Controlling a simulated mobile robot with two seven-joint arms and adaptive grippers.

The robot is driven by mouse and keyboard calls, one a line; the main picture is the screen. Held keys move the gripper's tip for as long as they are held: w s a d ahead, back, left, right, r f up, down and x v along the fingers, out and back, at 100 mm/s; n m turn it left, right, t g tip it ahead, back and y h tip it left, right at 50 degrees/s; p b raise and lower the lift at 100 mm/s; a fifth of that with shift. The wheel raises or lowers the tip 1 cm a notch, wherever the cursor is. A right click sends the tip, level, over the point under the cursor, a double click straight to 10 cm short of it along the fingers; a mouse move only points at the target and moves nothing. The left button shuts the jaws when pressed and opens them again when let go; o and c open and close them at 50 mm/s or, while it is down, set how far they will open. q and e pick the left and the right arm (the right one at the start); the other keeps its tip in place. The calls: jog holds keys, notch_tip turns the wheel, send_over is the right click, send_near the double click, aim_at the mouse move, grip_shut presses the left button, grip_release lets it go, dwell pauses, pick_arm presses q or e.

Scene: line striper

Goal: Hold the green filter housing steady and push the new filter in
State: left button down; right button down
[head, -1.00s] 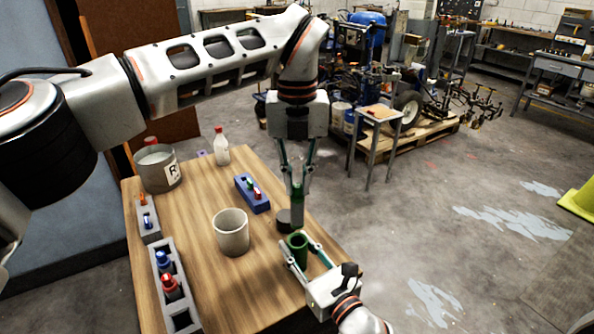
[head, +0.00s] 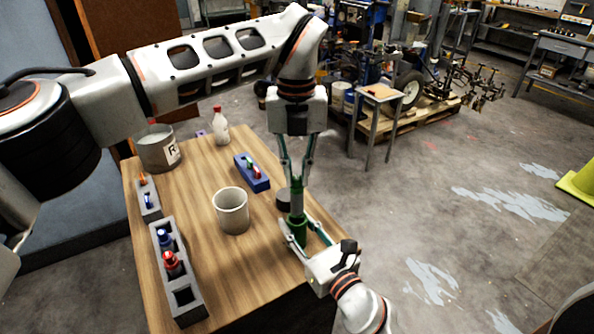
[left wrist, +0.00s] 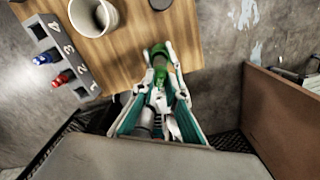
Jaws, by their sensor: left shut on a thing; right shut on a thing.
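The green filter housing (head: 297,232) stands upright at the table's right edge, between the fingers of my right gripper (head: 297,239), which is shut on it. My left gripper (head: 296,182) is above it, pointing down, and is shut on the new filter (head: 296,199), a grey cylinder with green at its top. The filter is upright over the housing, its lower end at the housing's mouth; I cannot tell how far in it is. In the left wrist view the filter's green end (left wrist: 158,84) shows between my fingers, near the green housing (left wrist: 160,50).
A beige cup (head: 231,212) stands left of the housing, with a dark round cap (head: 284,203) behind it. A grey numbered rack (head: 186,296) holds red and blue pieces. A blue block (head: 251,172), a can marked R (head: 157,152) and a red-capped bottle (head: 220,130) stand farther back.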

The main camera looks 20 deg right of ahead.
aim_at(297, 207)
pick_arm(q)
jog(key=shift+f, duration=5.05)
dwell(2.2)
jog(key=c, duration=1.9)
grip_release()
jog(key=shift+o, duration=1.4)
